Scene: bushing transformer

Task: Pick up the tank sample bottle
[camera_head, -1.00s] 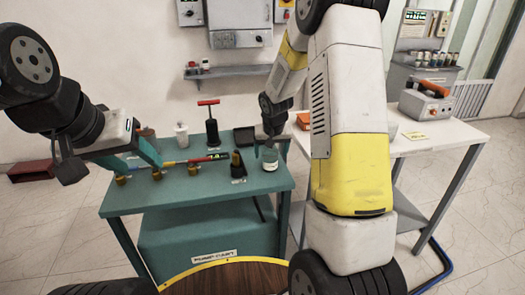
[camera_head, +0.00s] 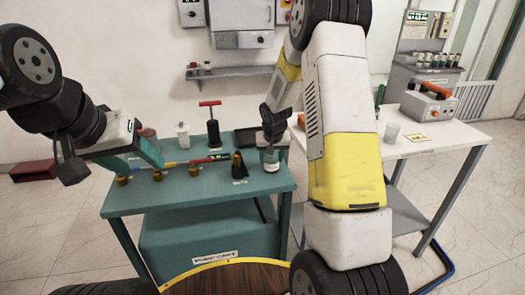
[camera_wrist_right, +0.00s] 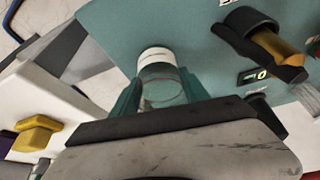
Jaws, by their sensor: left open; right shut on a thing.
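The tank sample bottle (camera_head: 271,160) is a small clear bottle with a white label, at the right end of the green pump cart's top. In the right wrist view the bottle (camera_wrist_right: 158,78) sits between the two green fingers of my right gripper (camera_wrist_right: 160,98). That gripper (camera_head: 272,140) comes down on the bottle from above and is shut on it. The bottle looks upright; I cannot tell whether its base touches the cart top. My left gripper (camera_head: 152,152) is open over the left part of the cart, with its green fingers near a coloured rod.
The green cart (camera_head: 140,200) also holds brass fittings (camera_head: 158,174), a red-handled pump (camera_head: 212,125), a white bottle (camera_head: 183,135) and a dark fitting (camera_head: 239,165) just left of the sample bottle. A white table (camera_head: 450,140) with a glass beaker (camera_head: 391,132) stands right.

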